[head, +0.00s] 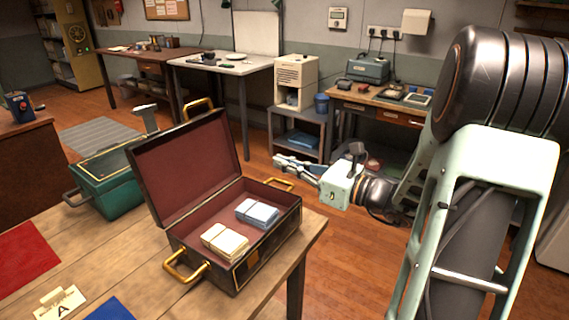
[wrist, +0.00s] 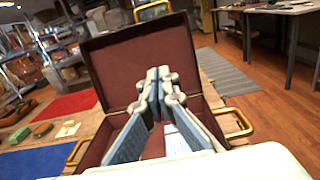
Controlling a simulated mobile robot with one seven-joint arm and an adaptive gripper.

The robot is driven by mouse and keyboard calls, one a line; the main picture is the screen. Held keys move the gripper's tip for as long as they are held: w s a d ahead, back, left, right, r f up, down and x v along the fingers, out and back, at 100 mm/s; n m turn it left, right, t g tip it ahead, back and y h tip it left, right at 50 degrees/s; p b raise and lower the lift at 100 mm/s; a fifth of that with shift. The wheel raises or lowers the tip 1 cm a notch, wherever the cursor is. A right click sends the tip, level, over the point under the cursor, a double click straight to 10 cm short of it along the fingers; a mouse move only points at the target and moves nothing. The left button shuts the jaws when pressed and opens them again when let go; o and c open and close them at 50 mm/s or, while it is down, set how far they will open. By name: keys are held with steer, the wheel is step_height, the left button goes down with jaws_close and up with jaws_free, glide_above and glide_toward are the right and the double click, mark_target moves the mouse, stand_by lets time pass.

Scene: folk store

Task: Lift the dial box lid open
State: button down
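A brown case (head: 185,165) with gold handles stands on the wooden table, its lid swung up and back. Its dark red inside holds a cream stack (head: 224,242) and a blue-and-white stack (head: 257,213). No dial shows on it, and I cannot tell whether it is the dial box. A green box (head: 105,185) with a dark, yellow-trimmed top stands left of it. My gripper (head: 277,161) is to the right of the case, pointing toward it and apart from it. In the wrist view my fingers (wrist: 158,75) are together and empty in front of the open lid (wrist: 115,65).
A red mat (head: 25,257), a blue mat (head: 110,310) and a card marked A (head: 60,303) lie on the wooden table (head: 125,262). A grey shelf (head: 298,132) and a desk (head: 378,104) stand behind. Floor (head: 345,260) is free right of the table.

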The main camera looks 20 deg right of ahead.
steer(key=shift+s+d, duration=0.1)
steer(key=p+v, duration=0.1)
steer(key=v, duration=0.9)
steer(key=shift+s+d+p, duration=0.3)
steer(key=shift+p, duration=0.05)
stand_by(0.4)
